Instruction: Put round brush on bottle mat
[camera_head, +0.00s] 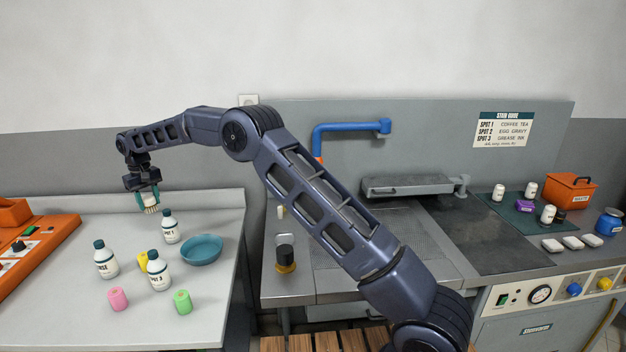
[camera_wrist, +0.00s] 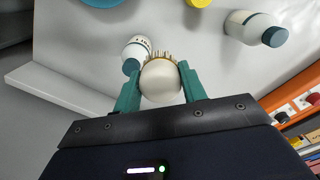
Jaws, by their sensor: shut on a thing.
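My gripper (camera_head: 148,199) is above the left white table, near its back edge. Its green fingers are shut on the round brush (camera_wrist: 161,84), which has a pale rounded body and tan bristles. In the head view the brush (camera_head: 151,208) shows just below the fingers, raised above the table, with its bristles downward. The likely bottle mat is a dark green mat (camera_head: 512,217) on the right worktop. White bottles (camera_head: 498,193) and a purple item (camera_head: 525,206) stand on or at it. The mat is far to the right of my gripper.
Several white bottles (camera_head: 169,227), a teal bowl (camera_head: 201,249), and pink (camera_head: 118,299) and green (camera_head: 183,302) rolls sit on the left table. A blue pipe (camera_head: 350,128), grey sleeve board (camera_head: 407,186) and orange bin (camera_head: 570,192) stand at the right worktop.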

